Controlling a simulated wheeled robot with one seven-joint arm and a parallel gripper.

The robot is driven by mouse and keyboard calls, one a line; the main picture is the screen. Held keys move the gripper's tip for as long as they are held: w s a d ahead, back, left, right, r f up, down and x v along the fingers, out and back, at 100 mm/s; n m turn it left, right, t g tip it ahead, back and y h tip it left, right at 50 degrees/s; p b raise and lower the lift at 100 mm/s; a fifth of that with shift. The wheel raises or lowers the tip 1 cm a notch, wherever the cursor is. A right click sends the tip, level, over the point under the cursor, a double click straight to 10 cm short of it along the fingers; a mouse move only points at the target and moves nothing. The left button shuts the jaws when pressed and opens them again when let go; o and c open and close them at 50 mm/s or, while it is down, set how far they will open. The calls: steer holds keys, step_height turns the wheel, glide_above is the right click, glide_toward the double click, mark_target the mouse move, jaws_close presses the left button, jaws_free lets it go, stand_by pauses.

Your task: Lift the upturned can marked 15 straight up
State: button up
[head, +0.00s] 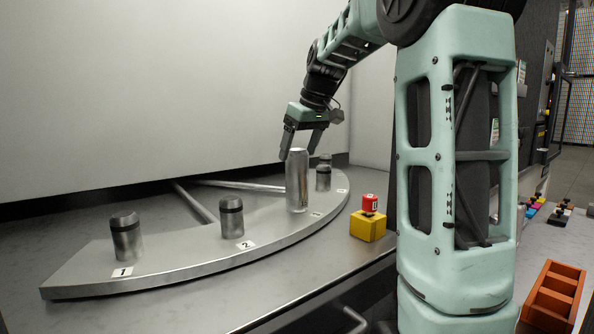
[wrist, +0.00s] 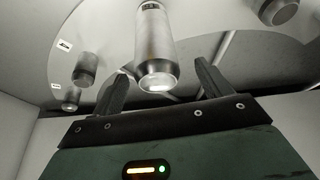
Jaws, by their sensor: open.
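A tall, plain silver can (head: 297,182) stands upright on the curved metal plate (head: 185,262), at the third station from the left. In the wrist view the can (wrist: 153,45) lies between the fingers, its near end toward me with a small bright patch on the rim. I cannot read a number 15 on it. My gripper (head: 300,154) is open and points down at the can's top, with its fingertips about level with the upper end. In the wrist view the fingers of my gripper (wrist: 152,70) stand apart on either side of the can, with gaps showing.
Short metal posts with dark bands stand at label 1 (head: 125,238), at label 2 (head: 231,218) and behind the can (head: 323,174). A yellow box with a red button (head: 369,226) sits right of the plate. An orange tray (head: 551,298) is at lower right.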

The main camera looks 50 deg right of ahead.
mark_target(295, 164)
steer(key=x, duration=0.5)
steer(key=shift+d+f, duration=0.1)
steer(key=shift+d, duration=0.1)
steer(key=c, duration=1)
